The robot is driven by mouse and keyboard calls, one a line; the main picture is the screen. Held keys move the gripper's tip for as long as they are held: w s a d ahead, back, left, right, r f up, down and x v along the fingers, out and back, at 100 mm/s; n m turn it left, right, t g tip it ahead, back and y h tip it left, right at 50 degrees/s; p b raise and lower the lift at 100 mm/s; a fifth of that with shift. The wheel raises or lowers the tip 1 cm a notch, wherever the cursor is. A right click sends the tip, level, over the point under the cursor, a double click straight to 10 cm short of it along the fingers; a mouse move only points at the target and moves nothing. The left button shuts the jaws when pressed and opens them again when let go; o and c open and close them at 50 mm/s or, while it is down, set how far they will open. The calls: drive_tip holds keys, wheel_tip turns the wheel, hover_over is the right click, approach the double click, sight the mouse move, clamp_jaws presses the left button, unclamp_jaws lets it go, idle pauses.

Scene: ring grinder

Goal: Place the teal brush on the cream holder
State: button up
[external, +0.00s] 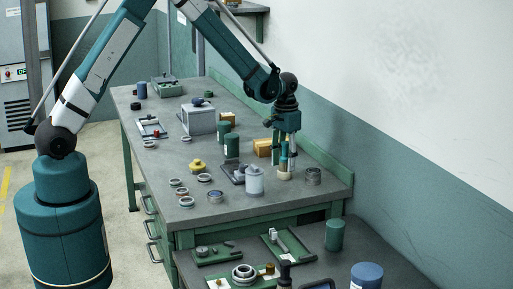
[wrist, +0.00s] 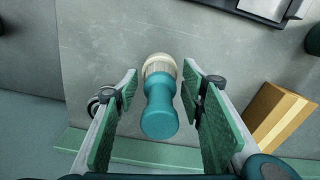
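The teal brush (wrist: 160,108) stands between my gripper's fingers in the wrist view, its rounded handle end toward the camera. Its far end meets a cream, ribbed round piece (wrist: 159,66), which looks like the cream holder; I cannot tell whether any of the cream is bristles. In the external view the cream piece (external: 284,175) rests on the bench directly below my gripper (external: 284,155). The brush there is largely mixed with the fingers. In the wrist view my gripper (wrist: 160,78) is open, with a visible gap on each side of the brush.
A metal ring stack (external: 313,176) stands close to the right of the cream piece. A cardboard box (external: 263,147) and a grey-white jar (external: 254,182) are to its left. A green back ledge (external: 320,160) edges the bench. Green canisters (external: 231,145) stand farther left.

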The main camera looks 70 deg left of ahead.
sight(286, 142)
drive_tip(key=shift+r, duration=0.15)
wheel_tip(286, 142, up, 12)
drive_tip(key=shift+f, duration=0.1)
idle(0.6)
idle(0.6)
